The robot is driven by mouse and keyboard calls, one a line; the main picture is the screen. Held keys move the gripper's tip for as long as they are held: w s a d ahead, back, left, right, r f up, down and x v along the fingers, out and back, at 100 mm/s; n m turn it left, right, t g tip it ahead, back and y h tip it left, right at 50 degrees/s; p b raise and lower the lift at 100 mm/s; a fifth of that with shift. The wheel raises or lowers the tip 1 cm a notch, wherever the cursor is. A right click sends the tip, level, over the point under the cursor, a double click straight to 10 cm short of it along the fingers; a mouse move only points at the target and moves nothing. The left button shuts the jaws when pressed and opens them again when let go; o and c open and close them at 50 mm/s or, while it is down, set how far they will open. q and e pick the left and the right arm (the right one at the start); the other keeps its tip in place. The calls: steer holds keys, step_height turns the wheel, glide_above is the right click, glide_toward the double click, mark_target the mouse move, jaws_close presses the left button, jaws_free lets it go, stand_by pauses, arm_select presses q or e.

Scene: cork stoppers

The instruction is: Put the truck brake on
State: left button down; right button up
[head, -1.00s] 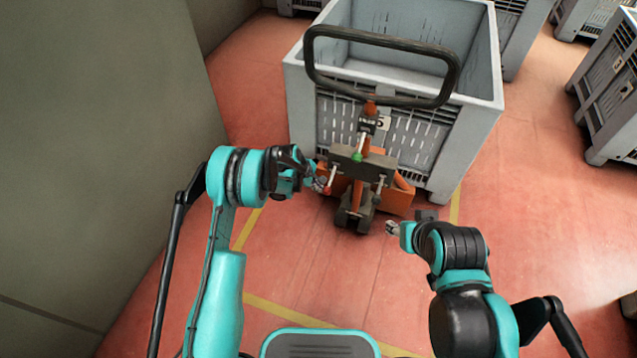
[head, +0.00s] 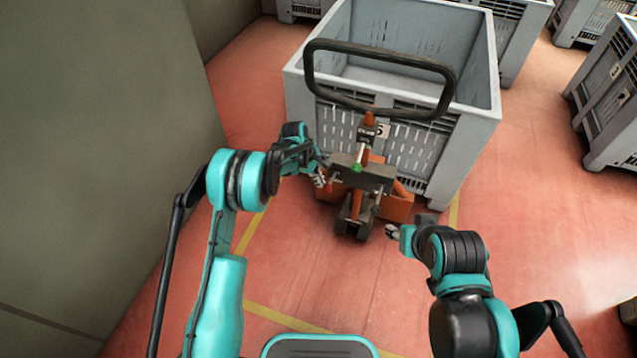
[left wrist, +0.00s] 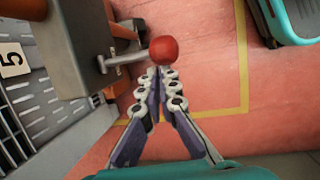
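The orange hand truck (head: 365,158) with a black loop handle (head: 312,72) stands against a grey crate. A lever with a red knob (head: 328,186) is on the left of its dark block (head: 362,174); a green knob (head: 356,167) is near the middle. In the left wrist view, the red knob (left wrist: 163,50) sits on a metal rod just beyond my left gripper (left wrist: 165,72). Its fingers meet at the tips, with nothing visible between them; I cannot tell whether they touch the knob. My right gripper (head: 392,231) is right of the truck's base, small and unclear.
The large grey crate (head: 472,120) stands behind the truck. More crates (head: 612,90) stand at the back right. A grey wall (head: 100,150) closes the left side. The red floor (head: 340,290) in front of the truck is clear, with yellow lines.

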arm_select(q)
steer(key=shift+d+r, duration=0.1)
steer(key=shift+d, duration=0.05)
steer(key=shift+r+p, duration=0.3)
steer(key=shift+r, duration=0.35)
steer(key=w+a+r+p, duration=0.1)
steer(key=w+a+r, duration=0.2)
steer(key=a+r, duration=0.2)
step_height(320, 180, up, 2)
steer(key=shift+w+a+r, duration=0.1)
steer(key=shift+w+a, duration=0.15)
stand_by(0.6)
